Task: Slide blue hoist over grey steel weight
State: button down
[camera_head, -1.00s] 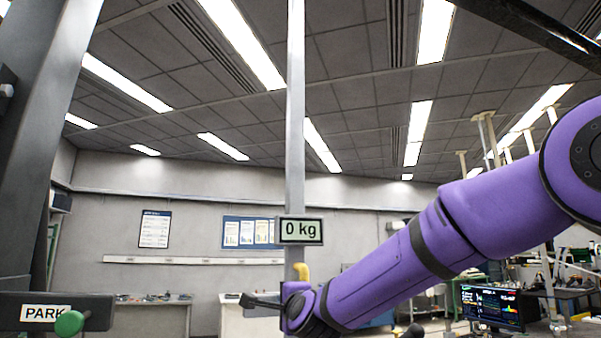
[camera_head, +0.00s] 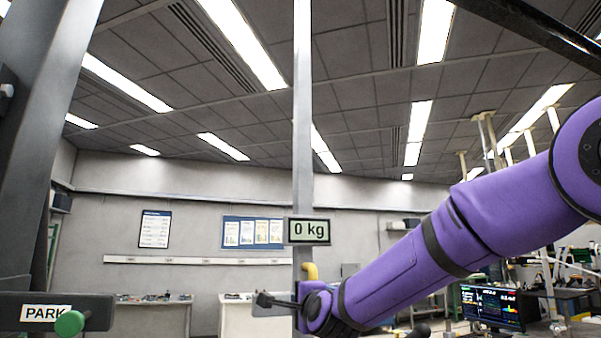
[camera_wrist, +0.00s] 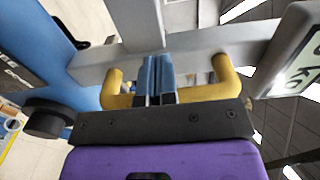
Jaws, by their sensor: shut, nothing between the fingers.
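The blue hoist (camera_wrist: 40,60) shows at the left of the wrist view, with a grey steel beam (camera_wrist: 205,48) and a yellow handle (camera_wrist: 221,78). In the head view its grey upright (camera_head: 302,120) carries a "0 kg" display (camera_head: 309,231), above the yellow handle (camera_head: 309,270). My gripper (camera_wrist: 160,65) is shut and empty. In the wrist view its fingertips lie between the two legs of the handle, close to the beam. Whether they touch it, I cannot tell. The grey steel weight is not visible in either view.
At the lower left of the head view a dark bar bears a "PARK" label (camera_head: 46,313) and a green knob (camera_head: 69,323). A dark post (camera_head: 40,130) stands at the left. Benches line the back wall. A monitor (camera_head: 492,305) stands at the right.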

jog(key=w+d, duration=0.3)
jog(key=d, duration=0.7)
jog(key=shift+d, duration=0.2)
dwell(0.4)
jog(key=w+d, duration=0.4)
jog(key=d, duration=0.9)
jog(key=shift+d, duration=0.25)
dwell(0.7)
jog(key=shift+w+d, duration=0.35)
jog(key=shift+d, duration=0.85)
jog(key=shift+w+d, duration=0.3)
jog(key=shift+d, duration=0.95)
jog(key=shift+w+d, duration=0.35)
jog(key=shift+d, duration=0.85)
jog(key=s, duration=1)
jog(key=shift+s, duration=0.25)
jog(key=shift+a, duration=0.15)
